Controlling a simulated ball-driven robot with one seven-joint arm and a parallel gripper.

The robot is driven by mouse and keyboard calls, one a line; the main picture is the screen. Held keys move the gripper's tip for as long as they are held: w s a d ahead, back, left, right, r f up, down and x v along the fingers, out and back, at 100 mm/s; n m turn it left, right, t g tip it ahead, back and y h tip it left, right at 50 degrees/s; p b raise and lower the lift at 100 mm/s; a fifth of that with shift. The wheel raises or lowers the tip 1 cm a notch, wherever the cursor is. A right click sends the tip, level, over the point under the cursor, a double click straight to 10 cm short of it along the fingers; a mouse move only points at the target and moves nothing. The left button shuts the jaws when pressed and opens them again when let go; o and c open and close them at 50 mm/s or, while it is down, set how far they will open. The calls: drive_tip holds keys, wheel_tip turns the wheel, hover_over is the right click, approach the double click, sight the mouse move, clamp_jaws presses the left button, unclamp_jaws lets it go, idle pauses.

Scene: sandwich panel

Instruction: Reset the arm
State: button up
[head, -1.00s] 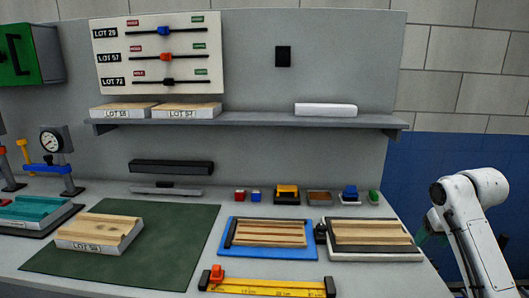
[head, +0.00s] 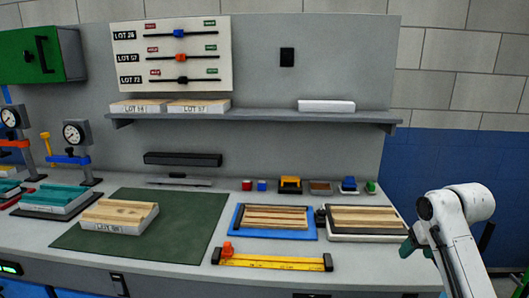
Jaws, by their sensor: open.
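My white arm stands at the right edge of the head view, bent at a rounded joint beside the bench's right end. A small dark green piece at its left side, seemingly part of my gripper (head: 408,245), shows close to the right end of the bench (head: 380,272). The rest of the gripper is hidden behind the arm, and its fingers do not show clearly. I see nothing held. It is to the right of the white-framed wooden panel (head: 368,238) and apart from it.
A blue tray (head: 236,222) with wooden strips and a yellow ruler (head: 272,262) lie left of the panel. A LOT block (head: 120,216) sits on a green mat (head: 180,240). Small coloured items line the back. A shelf (head: 250,117) holds more blocks. The floor right of the bench looks free.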

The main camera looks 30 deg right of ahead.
drive_tip(key=s+a+f+n+y, duration=0.1)
drive_tip(key=s+a+f, duration=0.1)
drive_tip(key=a+f, duration=0.85)
drive_tip(key=s+a+f+n+y, duration=0.15)
drive_tip(key=a+f, duration=0.35)
drive_tip(key=a, duration=1.1)
drive_tip(key=s+a+f+n+g, duration=0.1)
drive_tip(key=s+a+f, duration=0.1)
drive_tip(key=s, duration=0.7)
drive_tip(key=s+a+f+n+g, duration=0.1)
drive_tip(key=s+a+f+g, duration=0.1)
drive_tip(key=s, duration=0.8)
drive_tip(key=shift+s+a+f+n+h, duration=0.15)
drive_tip(key=shift+a+f+n+h, duration=0.25)
drive_tip(key=shift+a+f, duration=0.55)
drive_tip(key=shift+a+r, duration=0.15)
drive_tip(key=shift+r, duration=0.05)
drive_tip(key=shift+c, duration=0.4)
